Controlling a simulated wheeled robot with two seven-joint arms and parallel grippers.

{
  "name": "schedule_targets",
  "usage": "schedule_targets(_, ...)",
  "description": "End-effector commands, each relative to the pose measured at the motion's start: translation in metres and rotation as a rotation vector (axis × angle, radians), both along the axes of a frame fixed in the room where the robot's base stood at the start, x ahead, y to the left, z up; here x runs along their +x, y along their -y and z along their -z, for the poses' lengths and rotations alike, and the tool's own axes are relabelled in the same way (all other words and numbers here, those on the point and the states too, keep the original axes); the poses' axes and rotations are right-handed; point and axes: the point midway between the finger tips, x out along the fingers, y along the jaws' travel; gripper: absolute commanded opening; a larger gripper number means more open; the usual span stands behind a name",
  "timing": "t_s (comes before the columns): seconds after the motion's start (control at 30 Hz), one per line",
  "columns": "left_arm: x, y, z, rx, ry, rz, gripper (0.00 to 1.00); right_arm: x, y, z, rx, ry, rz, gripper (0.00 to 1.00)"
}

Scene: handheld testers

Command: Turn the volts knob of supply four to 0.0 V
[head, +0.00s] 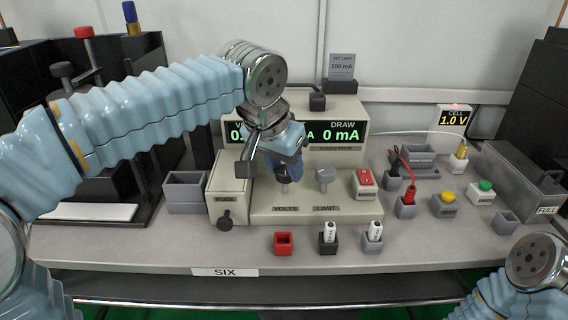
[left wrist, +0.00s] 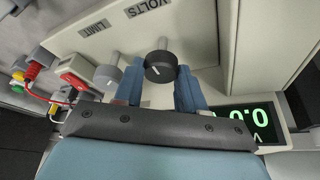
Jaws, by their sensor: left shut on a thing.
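The volts knob, dark with a white pointer line (left wrist: 160,68), stands on the cream power supply (head: 325,203) above its VOLTS label (head: 286,209). My left gripper (head: 284,170) reaches down over it. In the left wrist view its two blue fingers (left wrist: 160,85) stand on either side of the knob, shut on it. The green volts display (left wrist: 250,120) shows upside down and reads 0.0, partly covered by the gripper. The bench-edge label (head: 225,272) reads SIX; I see no sign for four. My right gripper is outside the view.
The grey limit knob (head: 325,176) stands close to the right of the volts knob. A red button (head: 366,181) and a fuse box (head: 228,185) flank them. The draw display (head: 340,134) reads 0 mA. Small sockets (head: 283,243) line the bench front.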

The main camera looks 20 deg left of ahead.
Motion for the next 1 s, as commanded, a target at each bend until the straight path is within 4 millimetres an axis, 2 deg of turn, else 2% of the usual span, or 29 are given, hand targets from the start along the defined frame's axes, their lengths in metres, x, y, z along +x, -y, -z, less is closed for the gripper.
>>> schedule_targets(0.2,0.000,0.000,-0.001,-0.001,0.002,-0.001,0.09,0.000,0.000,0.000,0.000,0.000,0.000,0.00)
schedule_targets(0.23,0.000,0.000,-0.001,-0.001,0.002,-0.001,0.44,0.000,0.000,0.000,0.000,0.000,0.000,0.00)
schedule_targets(0.37,0.000,0.000,0.000,-0.001,0.001,-0.001,0.64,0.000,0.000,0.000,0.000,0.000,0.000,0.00)
schedule_targets(0.73,-0.002,-0.001,-0.006,-0.001,0.002,0.000,0.65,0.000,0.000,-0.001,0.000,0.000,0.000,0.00)
schedule_targets(0.87,-0.009,-0.003,-0.026,-0.003,0.004,0.001,0.65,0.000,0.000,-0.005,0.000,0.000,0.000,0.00)
schedule_targets(1.0,-0.022,-0.006,-0.059,-0.003,0.005,0.002,0.65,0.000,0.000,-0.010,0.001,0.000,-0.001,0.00)
